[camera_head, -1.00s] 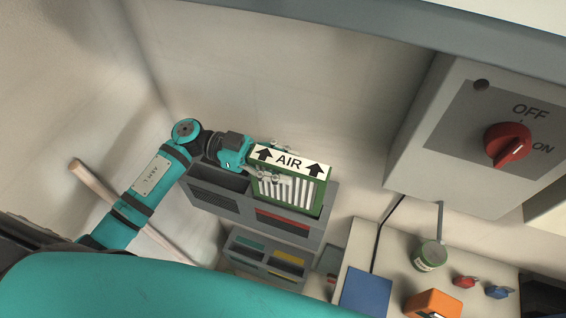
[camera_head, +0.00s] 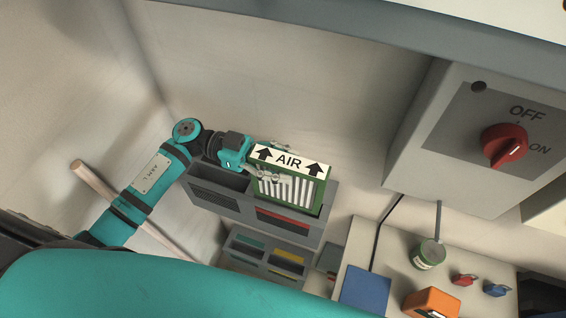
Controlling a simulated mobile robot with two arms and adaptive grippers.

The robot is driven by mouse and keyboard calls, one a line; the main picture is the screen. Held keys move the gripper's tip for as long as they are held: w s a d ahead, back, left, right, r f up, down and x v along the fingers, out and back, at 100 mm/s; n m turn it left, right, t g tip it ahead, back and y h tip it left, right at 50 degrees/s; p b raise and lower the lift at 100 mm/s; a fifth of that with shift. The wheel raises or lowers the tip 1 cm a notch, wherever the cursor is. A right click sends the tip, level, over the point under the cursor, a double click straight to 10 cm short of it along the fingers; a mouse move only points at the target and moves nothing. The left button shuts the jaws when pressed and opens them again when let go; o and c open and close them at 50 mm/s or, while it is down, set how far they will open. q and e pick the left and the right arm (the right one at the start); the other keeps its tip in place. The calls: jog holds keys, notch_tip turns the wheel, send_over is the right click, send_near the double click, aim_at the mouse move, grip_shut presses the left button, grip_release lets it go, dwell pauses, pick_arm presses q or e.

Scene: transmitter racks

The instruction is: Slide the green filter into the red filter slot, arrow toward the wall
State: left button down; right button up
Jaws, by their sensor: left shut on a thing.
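The green filter (camera_head: 287,189) has a white top label reading AIR, with two black arrows pointing up the picture, toward the wall behind. My left gripper (camera_head: 268,174) is shut on the filter near its left end. The filter is upright at the right part of the grey slot box (camera_head: 212,203), above the compartment with the red marking (camera_head: 282,219). The filter hides that slot's opening, so I cannot tell how deep it sits. The left compartment of the box is empty. My right gripper is not in view.
A lower grey box (camera_head: 243,264) has teal and yellow markings. To the right, a counter (camera_head: 368,252) holds a green can (camera_head: 428,254), a blue block (camera_head: 365,289), an orange object (camera_head: 432,302) and small red and blue pieces. A switch box with a red knob (camera_head: 503,146) juts from the wall.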

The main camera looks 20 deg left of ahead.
pick_arm(q)
jog(key=shift+p, duration=0.6)
dwell(0.7)
jog(key=shift+f+b, duration=2.05)
jog(key=shift+f, duration=1.15)
jog(key=c, duration=0.8)
grip_release()
